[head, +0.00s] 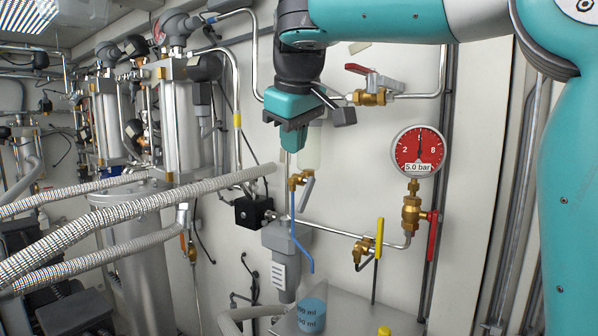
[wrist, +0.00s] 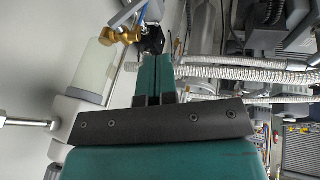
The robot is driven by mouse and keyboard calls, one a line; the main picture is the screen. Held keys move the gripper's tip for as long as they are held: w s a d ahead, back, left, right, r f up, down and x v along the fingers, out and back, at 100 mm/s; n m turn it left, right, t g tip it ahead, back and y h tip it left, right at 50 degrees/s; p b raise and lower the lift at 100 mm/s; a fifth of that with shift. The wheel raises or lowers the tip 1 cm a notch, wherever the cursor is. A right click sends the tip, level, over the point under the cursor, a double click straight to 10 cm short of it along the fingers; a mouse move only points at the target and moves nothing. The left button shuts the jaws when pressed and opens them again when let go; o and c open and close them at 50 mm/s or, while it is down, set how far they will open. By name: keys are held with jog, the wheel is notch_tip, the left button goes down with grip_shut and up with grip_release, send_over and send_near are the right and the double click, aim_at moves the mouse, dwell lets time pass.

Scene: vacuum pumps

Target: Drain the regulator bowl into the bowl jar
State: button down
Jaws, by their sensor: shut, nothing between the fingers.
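A pale translucent bowl (head: 311,146), likely the regulator bowl, is partly behind my gripper in the head view. It also shows in the wrist view (wrist: 94,70). Below it is a brass drain valve (head: 296,182) with a grey lever; brass also shows in the wrist view (wrist: 121,36). A blue tube (head: 296,240) bends down toward the jar. The bowl jar (head: 312,316) stands low, holds blue liquid and bears ml marks; its lower part is cut off. My gripper (head: 284,150) points down beside the bowl, shut and empty, fingers together in the wrist view (wrist: 153,80).
A red gauge (head: 418,152) reads 5.0 bar. Valves with red (head: 432,236) and yellow (head: 379,238) handles sit right of the drain. Another red-handled valve (head: 370,95) is above. Ribbed hoses (head: 130,200) cross at left, beside a black block (head: 252,210).

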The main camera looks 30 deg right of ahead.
aim_at(304, 194)
jog(key=d+p+x, duration=0.1)
jog(key=d+x, duration=0.1)
jog(key=x, duration=1.1)
jog(key=shift+d+r, duration=0.25)
jog(key=shift+r, duration=0.05)
jog(key=shift+s, duration=0.1)
